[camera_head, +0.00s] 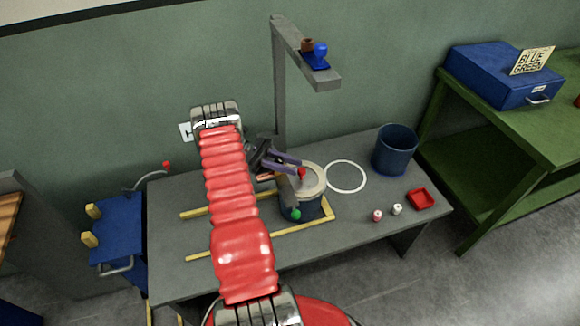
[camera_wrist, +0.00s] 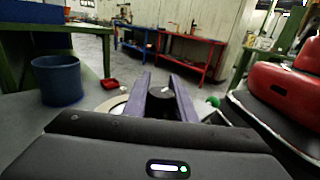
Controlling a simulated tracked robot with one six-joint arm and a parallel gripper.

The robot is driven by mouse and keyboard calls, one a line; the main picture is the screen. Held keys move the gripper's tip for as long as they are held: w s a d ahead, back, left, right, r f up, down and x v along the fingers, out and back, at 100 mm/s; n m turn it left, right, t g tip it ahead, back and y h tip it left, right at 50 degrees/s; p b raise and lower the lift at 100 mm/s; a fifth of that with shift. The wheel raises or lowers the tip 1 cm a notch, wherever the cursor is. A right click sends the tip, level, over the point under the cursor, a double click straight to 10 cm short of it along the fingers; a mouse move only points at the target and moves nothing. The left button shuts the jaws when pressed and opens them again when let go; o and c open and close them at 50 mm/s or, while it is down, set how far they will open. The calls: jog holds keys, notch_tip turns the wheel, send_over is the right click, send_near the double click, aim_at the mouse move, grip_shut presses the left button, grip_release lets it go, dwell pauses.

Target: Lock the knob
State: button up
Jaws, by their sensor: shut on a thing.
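My gripper (camera_head: 300,167) reaches over the grey table from the left, at the near top edge of a blue drum with a cream ring on top (camera_head: 315,181). In the wrist view, its two purple fingers (camera_wrist: 160,80) are shut on a dark round knob (camera_wrist: 161,106) with a small white mark. The knob is mostly hidden in the head view. A red ball (camera_head: 302,173) shows by the fingertips. A green ball (camera_head: 295,214) is lower on the drum's near side; it also shows right of the fingers in the wrist view (camera_wrist: 213,101).
Yellow strips (camera_head: 290,230) lie around the drum. A white ring (camera_head: 346,176), a blue bin (camera_head: 396,150), a red tray (camera_head: 420,199) and two small pieces (camera_head: 377,215) are to the right. A grey post with an overhanging arm (camera_head: 281,90) rises behind the drum.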

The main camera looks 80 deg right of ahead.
jog(key=o, duration=1)
jog(key=shift+o, duration=0.2)
notch_tip(320, 180, up, 10)
